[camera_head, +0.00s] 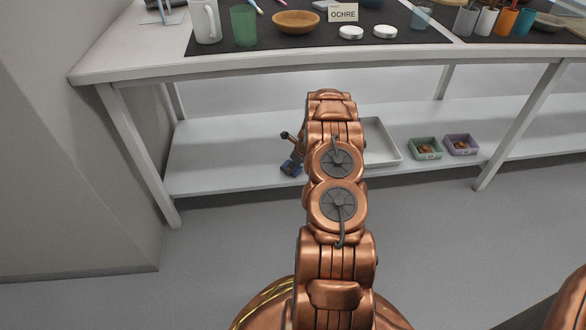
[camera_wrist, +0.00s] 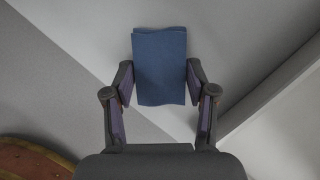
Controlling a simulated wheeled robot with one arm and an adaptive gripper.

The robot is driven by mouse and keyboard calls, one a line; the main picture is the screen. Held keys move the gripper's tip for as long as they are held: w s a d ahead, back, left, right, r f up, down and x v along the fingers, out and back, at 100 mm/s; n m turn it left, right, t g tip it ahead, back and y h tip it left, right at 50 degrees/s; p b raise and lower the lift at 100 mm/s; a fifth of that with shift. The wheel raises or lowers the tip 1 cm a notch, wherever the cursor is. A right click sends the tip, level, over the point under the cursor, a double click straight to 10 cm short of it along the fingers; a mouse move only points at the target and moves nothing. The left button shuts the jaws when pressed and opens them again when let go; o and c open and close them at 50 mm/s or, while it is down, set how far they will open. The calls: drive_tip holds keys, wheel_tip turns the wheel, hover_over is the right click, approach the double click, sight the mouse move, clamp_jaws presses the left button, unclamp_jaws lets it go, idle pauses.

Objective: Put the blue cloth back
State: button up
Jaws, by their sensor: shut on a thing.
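The blue cloth (camera_wrist: 160,66) shows in the wrist view as a folded, roughly rectangular piece between my fingertips. My gripper (camera_wrist: 160,88) is shut on it, with one finger pressed to each side. My arm hides most of my gripper there. I cannot tell whether the cloth touches the shelf.
The lower shelf (camera_head: 225,150) holds a white tray (camera_head: 385,150), a green box (camera_head: 425,149) and a purple box (camera_head: 461,145) right of my arm. The tabletop (camera_head: 130,50) above carries a white jug (camera_head: 205,22), a green cup (camera_head: 243,27) and a wooden bowl (camera_head: 296,22). Table legs stand at the front.

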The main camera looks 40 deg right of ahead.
drive_tip(key=o, duration=1.1)
drive_tip(key=p+v, duration=0.4)
drive_tip(key=v, duration=0.8)
drive_tip(key=shift+p, duration=0.4)
drive_tip(key=shift+r, duration=0.1)
